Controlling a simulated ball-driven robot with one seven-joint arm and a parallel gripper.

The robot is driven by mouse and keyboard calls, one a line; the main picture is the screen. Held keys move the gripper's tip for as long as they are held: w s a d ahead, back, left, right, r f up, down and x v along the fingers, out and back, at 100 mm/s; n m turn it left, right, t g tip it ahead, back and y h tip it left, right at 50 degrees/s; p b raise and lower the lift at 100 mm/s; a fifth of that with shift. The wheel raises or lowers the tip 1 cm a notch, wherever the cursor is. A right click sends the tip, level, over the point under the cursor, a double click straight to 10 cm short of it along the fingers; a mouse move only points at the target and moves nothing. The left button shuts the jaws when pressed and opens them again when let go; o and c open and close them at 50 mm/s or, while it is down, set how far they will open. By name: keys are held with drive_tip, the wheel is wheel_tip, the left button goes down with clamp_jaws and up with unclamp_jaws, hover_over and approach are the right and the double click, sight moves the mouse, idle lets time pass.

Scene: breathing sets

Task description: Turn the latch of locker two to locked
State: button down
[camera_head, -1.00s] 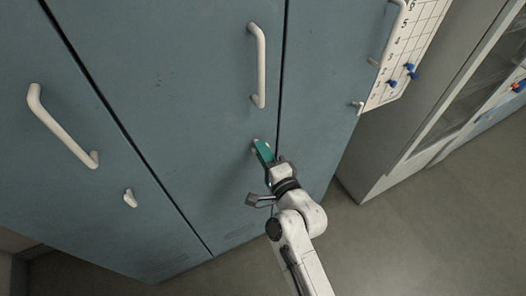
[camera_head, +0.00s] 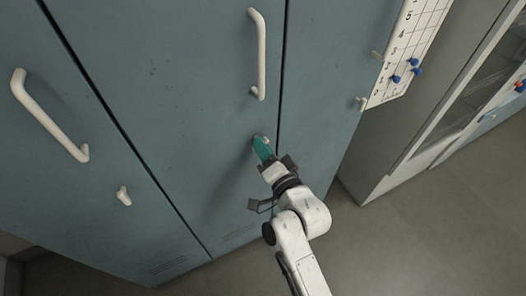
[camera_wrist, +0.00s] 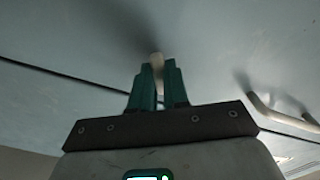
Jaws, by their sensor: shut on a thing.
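The middle blue-grey locker (camera_head: 190,110) has a long white handle and, below it, a small pale latch. My gripper (camera_head: 261,145), with green fingers, is at that latch, and only a bit of the latch shows past the fingertips. In the wrist view the pale latch (camera_wrist: 157,61) stands between the two fingertips of my gripper (camera_wrist: 158,73), which are shut on it. The fingers hide much of the latch, so its exact angle is hard to tell. No locker number is readable.
The left locker has a white handle (camera_head: 50,115) and a small latch (camera_head: 123,195). The right locker has its own latch (camera_head: 361,103). A numbered board with blue pegs (camera_head: 416,71) hangs at the upper right. Floor (camera_head: 430,240) is open at lower right.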

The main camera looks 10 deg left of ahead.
drive_tip(key=n+b, duration=0.8)
drive_tip(key=n, duration=0.3)
drive_tip(key=shift+f, duration=0.15)
drive_tip(key=shift+n, duration=0.4)
drive_tip(key=c, duration=1.1)
unclamp_jaws()
drive_tip(key=shift+s, duration=0.1)
drive_tip(key=b+v, duration=0.2)
drive_tip(key=v, duration=0.8)
drive_tip(key=shift+s+d, duration=0.25)
